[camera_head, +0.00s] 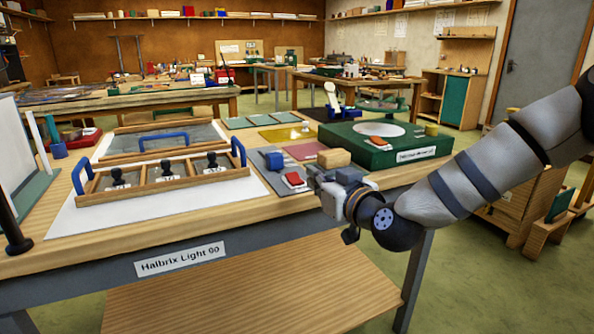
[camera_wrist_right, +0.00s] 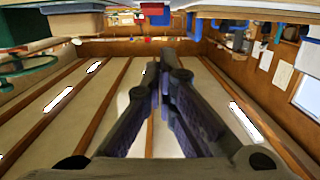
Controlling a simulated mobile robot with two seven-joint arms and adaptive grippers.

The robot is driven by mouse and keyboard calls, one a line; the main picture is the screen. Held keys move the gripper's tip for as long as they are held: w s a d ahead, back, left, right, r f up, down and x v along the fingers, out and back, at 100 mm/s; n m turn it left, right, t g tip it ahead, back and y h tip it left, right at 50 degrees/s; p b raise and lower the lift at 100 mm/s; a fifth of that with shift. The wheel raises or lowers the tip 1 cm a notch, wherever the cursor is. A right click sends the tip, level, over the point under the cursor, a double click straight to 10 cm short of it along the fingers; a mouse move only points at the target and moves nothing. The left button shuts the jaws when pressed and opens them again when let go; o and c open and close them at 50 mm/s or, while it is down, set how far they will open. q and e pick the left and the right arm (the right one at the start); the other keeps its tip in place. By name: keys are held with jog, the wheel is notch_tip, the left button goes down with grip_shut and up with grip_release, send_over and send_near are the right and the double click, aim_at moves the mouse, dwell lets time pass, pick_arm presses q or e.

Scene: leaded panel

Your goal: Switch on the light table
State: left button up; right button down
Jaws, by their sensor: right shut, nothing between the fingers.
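No switch can be made out clearly. My right gripper (camera_head: 318,178) is in front of the table's right part, near the red-and-white block, with its fingers shut and empty. In the right wrist view its closed fingers (camera_wrist_right: 165,68) point away toward the room, with nothing between them. My left gripper is not in view.
A wooden tray (camera_head: 165,183) with blue handles holds several black-knobbed tools. A green box (camera_head: 387,155) with a round white disc, a wooden block (camera_head: 334,158) and a red-and-white block (camera_head: 294,181) are near the right gripper. A black post (camera_head: 14,238) stands at the left edge.

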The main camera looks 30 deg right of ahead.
jog(key=shift+w+d+r+t, duration=0.15)
jog(key=shift+d+r, duration=0.1)
jog(key=shift+r, duration=0.25)
jog(key=shift+w+d+r+t, duration=0.1)
jog(key=shift+d+r+t, duration=0.1)
jog(key=shift+r, duration=0.3)
jog(key=b, duration=0.2)
send_over(297, 181)
jog(key=s, duration=0.2)
jog(key=shift+f, duration=0.65)
jog(key=shift+w+f+b, duration=0.25)
jog(key=shift+w+f, duration=0.2)
jog(key=shift+f, duration=0.4)
jog(key=shift+w+f+b, duration=0.25)
jog(key=shift+w+f, duration=0.2)
jog(key=shift+f, duration=0.35)
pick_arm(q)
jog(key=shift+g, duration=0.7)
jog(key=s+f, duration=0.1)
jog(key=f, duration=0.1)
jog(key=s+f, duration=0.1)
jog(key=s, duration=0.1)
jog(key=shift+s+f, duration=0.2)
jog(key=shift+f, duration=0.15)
